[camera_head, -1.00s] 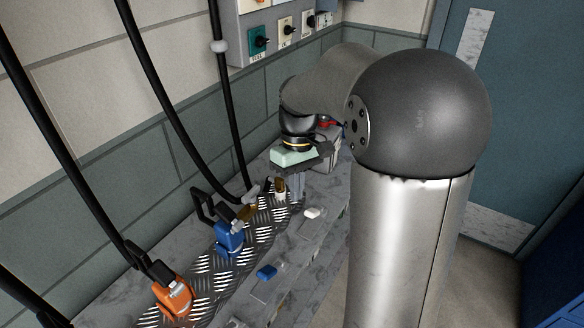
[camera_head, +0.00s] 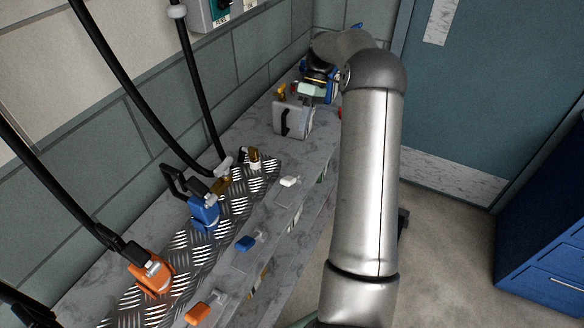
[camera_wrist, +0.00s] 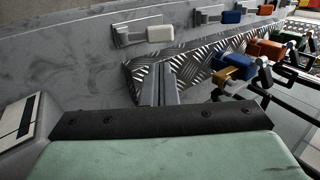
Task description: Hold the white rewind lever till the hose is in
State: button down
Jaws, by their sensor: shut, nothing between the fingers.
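The white lever (camera_head: 289,181) sits on the bench's front side, beside the tread plate. My gripper (camera_wrist: 160,72) is shut and empty, over the bench and clear of the lever. In the head view its fingers are hidden; its pale green body (camera_head: 311,90) shows at the bench's far end.
A grey box with a black handle (camera_head: 293,117) stands close to my gripper. Blue (camera_head: 245,243) and orange (camera_head: 198,314) levers line the front. A blue cabinet (camera_head: 545,225) stands right.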

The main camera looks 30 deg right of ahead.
aim_at(290, 179)
jog(key=shift+f, duration=0.1)
jog(key=p+x, duration=0.3)
jog(key=x, duration=1)
jog(key=shift+s+a+f, duration=0.2)
jog(key=shift+f, duration=0.1)
